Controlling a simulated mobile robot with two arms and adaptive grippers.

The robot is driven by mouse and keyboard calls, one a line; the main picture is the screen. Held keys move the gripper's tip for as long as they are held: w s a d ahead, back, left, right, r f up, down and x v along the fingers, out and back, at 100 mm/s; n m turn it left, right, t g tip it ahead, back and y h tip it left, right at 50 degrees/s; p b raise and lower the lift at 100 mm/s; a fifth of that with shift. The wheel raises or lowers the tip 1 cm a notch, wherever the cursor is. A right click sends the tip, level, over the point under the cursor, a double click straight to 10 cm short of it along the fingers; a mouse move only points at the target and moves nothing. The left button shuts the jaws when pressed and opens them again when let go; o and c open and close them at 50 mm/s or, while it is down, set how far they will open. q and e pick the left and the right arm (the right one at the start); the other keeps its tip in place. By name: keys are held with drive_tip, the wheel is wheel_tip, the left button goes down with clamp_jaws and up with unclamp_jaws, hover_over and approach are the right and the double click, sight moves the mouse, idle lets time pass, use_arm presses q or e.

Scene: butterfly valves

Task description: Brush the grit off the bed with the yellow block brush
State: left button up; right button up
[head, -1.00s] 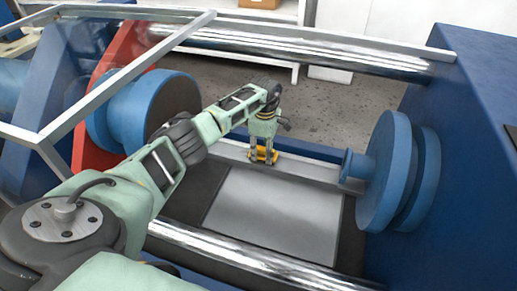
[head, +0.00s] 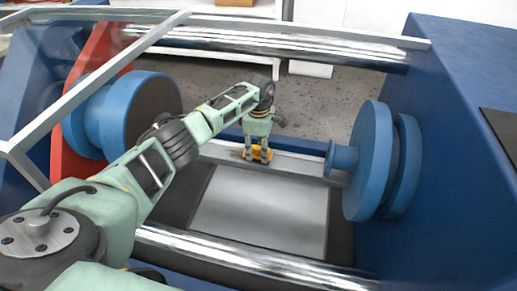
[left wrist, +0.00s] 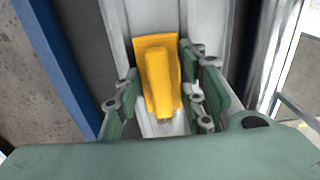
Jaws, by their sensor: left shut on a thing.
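The yellow block brush (head: 262,154) is between the fingers of my left gripper (head: 256,156), low over the pale ledge at the back of the machine bed (head: 298,165). In the left wrist view the brush (left wrist: 158,75) lies lengthwise between the green finger pads (left wrist: 162,95), which are shut on it. A grey speckled patch, perhaps grit or bristles (left wrist: 160,127), shows at its near end. I cannot tell whether the brush touches the ledge. Grit is too small to make out clearly in the head view. My right gripper is not in view.
A grey plate (head: 260,210) lies in front of the ledge. Blue round platens stand left (head: 128,112) and right (head: 370,160). Polished bars cross behind (head: 270,48) and in front (head: 245,258). A pale frame (head: 95,88) crosses the left side.

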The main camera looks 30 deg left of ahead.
use_arm(q)
drive_tip(key=shift+s+a, duration=0.2)
drive_tip(key=shift+a, duration=0.4)
drive_tip(key=shift+s+a, duration=0.2)
drive_tip(key=shift+a, duration=0.4)
drive_tip(key=shift+s+a+b, duration=0.1)
drive_tip(key=shift+s+a, duration=0.15)
drive_tip(key=shift+a, duration=0.5)
drive_tip(key=shift+s+a+b, duration=0.15)
drive_tip(key=shift+s+a, duration=0.05)
drive_tip(key=shift+a, duration=0.55)
drive_tip(key=shift+s+a+b, duration=0.1)
drive_tip(key=shift+s+a, duration=0.15)
drive_tip(key=shift+a, duration=0.5)
drive_tip(key=shift+s+a+b, duration=0.25)
drive_tip(key=shift+a, duration=0.6)
drive_tip(key=shift+s+a+b, duration=0.2)
drive_tip(key=shift+s+a, duration=0.1)
drive_tip(key=shift+a, duration=0.5)
drive_tip(key=shift+s+a+b, duration=0.25)
drive_tip(key=shift+a, duration=0.6)
drive_tip(key=shift+s+a+b, duration=0.2)
drive_tip(key=shift+a, duration=0.4)
drive_tip(key=shift+s+a+b, duration=0.2)
drive_tip(key=shift+a, duration=0.4)
